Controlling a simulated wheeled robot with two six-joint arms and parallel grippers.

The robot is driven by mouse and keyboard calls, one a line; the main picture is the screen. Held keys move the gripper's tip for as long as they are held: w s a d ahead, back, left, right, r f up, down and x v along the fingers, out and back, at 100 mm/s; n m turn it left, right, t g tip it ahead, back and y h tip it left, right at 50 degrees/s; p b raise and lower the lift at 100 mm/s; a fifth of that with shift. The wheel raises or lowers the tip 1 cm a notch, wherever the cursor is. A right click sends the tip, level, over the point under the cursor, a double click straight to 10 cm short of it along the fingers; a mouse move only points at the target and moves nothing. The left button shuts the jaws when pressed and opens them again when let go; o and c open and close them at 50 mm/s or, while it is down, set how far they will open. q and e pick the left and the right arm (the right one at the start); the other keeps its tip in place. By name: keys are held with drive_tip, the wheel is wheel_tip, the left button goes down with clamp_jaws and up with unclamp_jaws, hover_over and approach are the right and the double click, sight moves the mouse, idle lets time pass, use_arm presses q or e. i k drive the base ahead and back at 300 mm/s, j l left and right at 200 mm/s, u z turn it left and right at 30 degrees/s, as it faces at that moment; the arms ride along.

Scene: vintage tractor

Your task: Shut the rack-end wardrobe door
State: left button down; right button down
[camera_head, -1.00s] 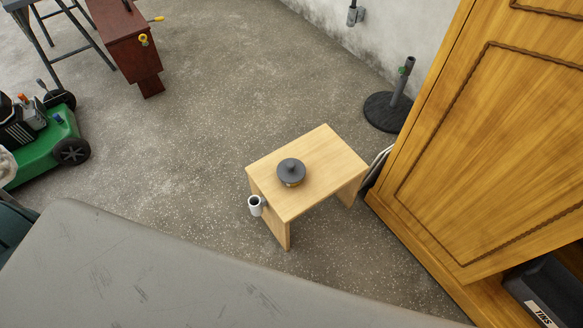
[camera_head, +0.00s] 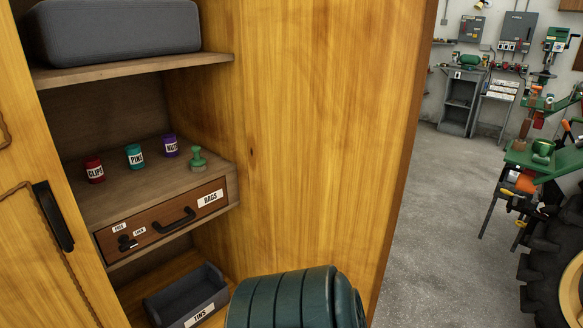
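The wooden wardrobe stands open on the left of the head view, showing its shelves. A broad plain wooden panel (camera_head: 320,130) stands out from the right side of the opening. It looks like the inner face of a wardrobe door swung wide open, with its free edge on the right. No handle shows on it. The other door (camera_head: 45,270), with a black bar handle (camera_head: 53,215), covers the left part and appears shut. Neither of my grippers is in view.
Inside are a grey case (camera_head: 115,32), small labelled jars (camera_head: 135,156), a green stamp-like item (camera_head: 198,160), a drawer (camera_head: 165,220) and a TINS bin (camera_head: 188,297). A ribbed dark teal shape, possibly mine, covers the panel's bottom. Floor (camera_head: 445,200) is clear right of it; a large tyre (camera_head: 555,255) stands farther right.

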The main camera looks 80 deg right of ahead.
sight(333, 90)
drive_tip(key=k+l+z, duration=0.1)
drive_tip(key=k+l, duration=0.15)
drive_tip(key=k+l+z, duration=0.1)
drive_tip(key=k+l, duration=0.15)
drive_tip(key=l, duration=0.2)
drive_tip(key=k+l+z, duration=0.1)
drive_tip(key=l, duration=0.25)
drive_tip(key=k+l+z, duration=0.1)
drive_tip(key=k+l, duration=0.2)
drive_tip(key=k+l+z, duration=0.1)
drive_tip(key=l, duration=0.4)
drive_tip(key=k+l+z, duration=0.1)
drive_tip(key=k+l, duration=0.15)
drive_tip(key=l, duration=0.2)
drive_tip(key=i+l+z, duration=0.1)
drive_tip(key=l, duration=1)
